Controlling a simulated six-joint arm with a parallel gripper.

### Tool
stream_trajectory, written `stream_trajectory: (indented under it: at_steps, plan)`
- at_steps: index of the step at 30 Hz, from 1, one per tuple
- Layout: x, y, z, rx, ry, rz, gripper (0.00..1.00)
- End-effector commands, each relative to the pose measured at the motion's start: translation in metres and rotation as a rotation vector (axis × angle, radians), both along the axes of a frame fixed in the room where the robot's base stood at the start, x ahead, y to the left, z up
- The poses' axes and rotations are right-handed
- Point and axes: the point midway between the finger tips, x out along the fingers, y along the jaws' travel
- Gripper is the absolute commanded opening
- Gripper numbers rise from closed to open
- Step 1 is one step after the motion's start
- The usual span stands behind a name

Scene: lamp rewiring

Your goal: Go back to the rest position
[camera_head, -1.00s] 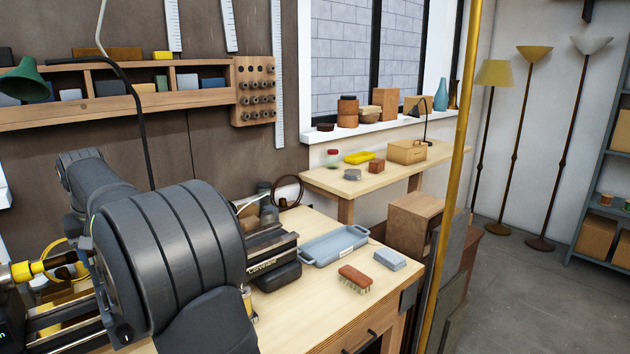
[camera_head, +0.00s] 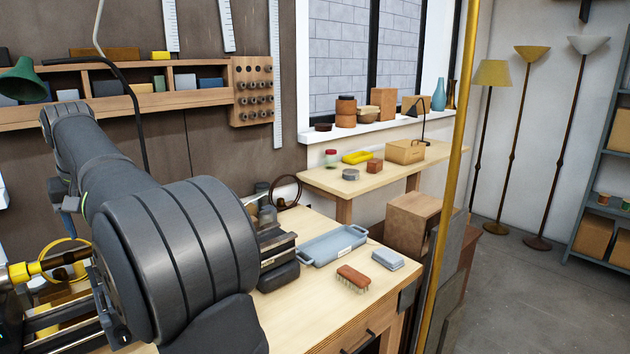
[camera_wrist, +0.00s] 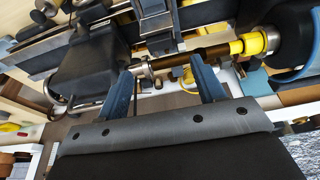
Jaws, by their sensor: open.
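My gripper (camera_wrist: 164,78) is open, its two blue fingers apart in the wrist view. No object is seen clamped in it. Beyond the fingertips runs a brown rod (camera_wrist: 196,55) with a yellow collar (camera_wrist: 254,43); the gap between rod and fingers is hard to judge. The yellow-collared rod end (camera_head: 28,269) also shows at the lower left in the head view. There my grey arm rises above the bench (camera_head: 300,310) and hides much of its left side.
A brass pole (camera_head: 450,170) stands upright in front. A wooden wall shelf (camera_head: 120,105) is behind the arm. Open floor lies right.

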Motion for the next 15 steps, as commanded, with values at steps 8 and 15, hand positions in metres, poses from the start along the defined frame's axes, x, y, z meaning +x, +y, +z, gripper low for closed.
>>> stream_trajectory:
  at_steps: [8,15]
  plan:
    - [-0.011,-0.011,0.053,0.002,-0.002,0.0,0.62]
    - [-0.016,-0.016,0.072,-0.004,0.003,0.0,0.62]
